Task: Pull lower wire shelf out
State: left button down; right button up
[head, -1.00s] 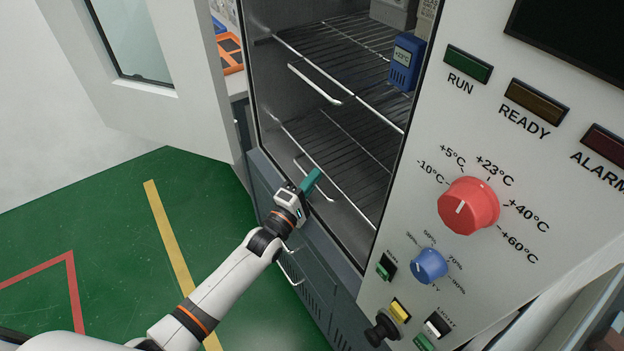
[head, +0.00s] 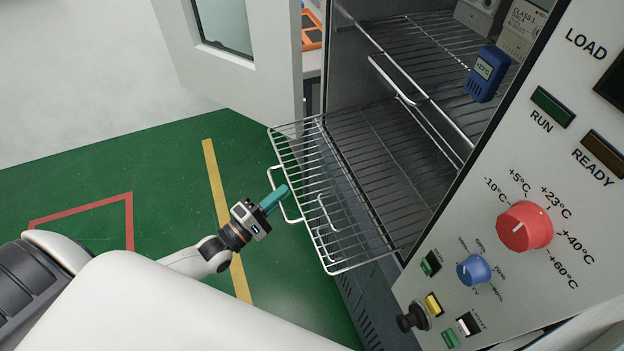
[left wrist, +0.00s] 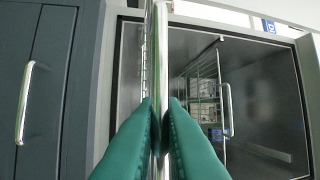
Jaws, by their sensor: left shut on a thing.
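The lower wire shelf (head: 318,195) sticks out of the chamber toward the left in the head view, its front part over the green floor. Its back part is still between the chamber walls. A bent wire handle is on its front edge. My left gripper (head: 279,197) is at this handle, with teal fingers shut on it. In the left wrist view the two teal fingers (left wrist: 160,125) close on a shiny bar (left wrist: 161,60), with the shelf seen edge-on behind it. My right gripper is not in view.
The upper wire shelf (head: 425,70) is inside the chamber and carries a blue meter (head: 487,74) and other devices. The control panel (head: 560,185) with red and blue knobs stands at the right. A cabinet handle (left wrist: 25,102) shows in the wrist view. The floor at left is clear.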

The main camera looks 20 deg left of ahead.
pick_arm(q)
jog(key=s+a, duration=0.5)
jog(key=shift+s+a+p, duration=0.15)
jog(key=shift+s+p, duration=0.1)
jog(key=shift+p, duration=0.1)
jog(key=c, duration=1.5)
grip_release()
jog(key=b+v, duration=0.1)
jog(key=v, duration=1.1)
jog(key=shift+b, duration=0.4)
